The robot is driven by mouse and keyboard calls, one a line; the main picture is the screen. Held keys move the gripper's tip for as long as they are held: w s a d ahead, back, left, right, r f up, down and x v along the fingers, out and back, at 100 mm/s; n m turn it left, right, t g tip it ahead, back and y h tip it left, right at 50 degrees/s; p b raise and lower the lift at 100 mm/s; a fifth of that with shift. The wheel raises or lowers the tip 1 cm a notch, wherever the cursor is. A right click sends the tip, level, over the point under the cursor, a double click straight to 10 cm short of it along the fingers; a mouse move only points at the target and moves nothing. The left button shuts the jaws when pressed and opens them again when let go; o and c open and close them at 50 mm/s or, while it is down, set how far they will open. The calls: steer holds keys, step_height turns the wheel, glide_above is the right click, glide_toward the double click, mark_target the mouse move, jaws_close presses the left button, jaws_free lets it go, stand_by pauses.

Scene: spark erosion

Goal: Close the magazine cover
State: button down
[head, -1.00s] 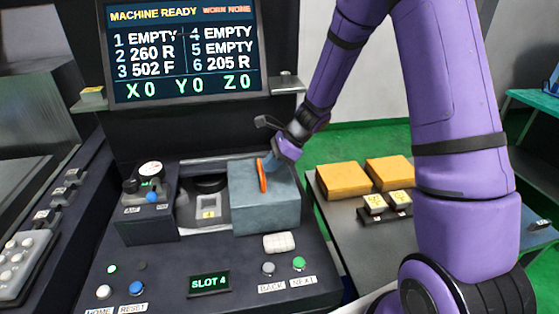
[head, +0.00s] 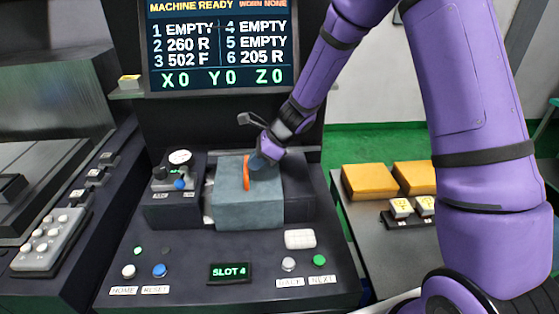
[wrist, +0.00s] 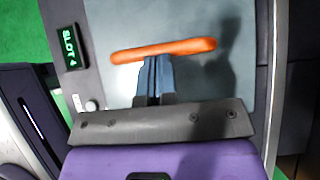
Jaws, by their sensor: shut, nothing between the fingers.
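The magazine cover (head: 249,208) is a grey-blue box-like lid with an orange handle bar (head: 246,173) on top. It sits on the dark console and hides most of the magazine opening; a thin pale strip shows at its left edge. My gripper (head: 259,164) is shut and empty, to the right of the handle, low over the cover's top. In the wrist view, the shut fingertips (wrist: 151,68) meet the side of the orange handle (wrist: 163,50) near its middle and appear to touch it. The cover's top (wrist: 185,25) fills much of that view.
A dial unit (head: 173,187) stands close left of the cover. A display reading SLOT 4 (head: 229,273) and several buttons lie in front. The main screen (head: 222,45) stands behind. A side table at right holds yellow blocks (head: 368,182).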

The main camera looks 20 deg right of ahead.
mark_target(238, 179)
steer(key=a, duration=0.3)
steer(key=w+a, duration=0.1)
steer(key=a, duration=0.1)
steer(key=shift+a, duration=0.2)
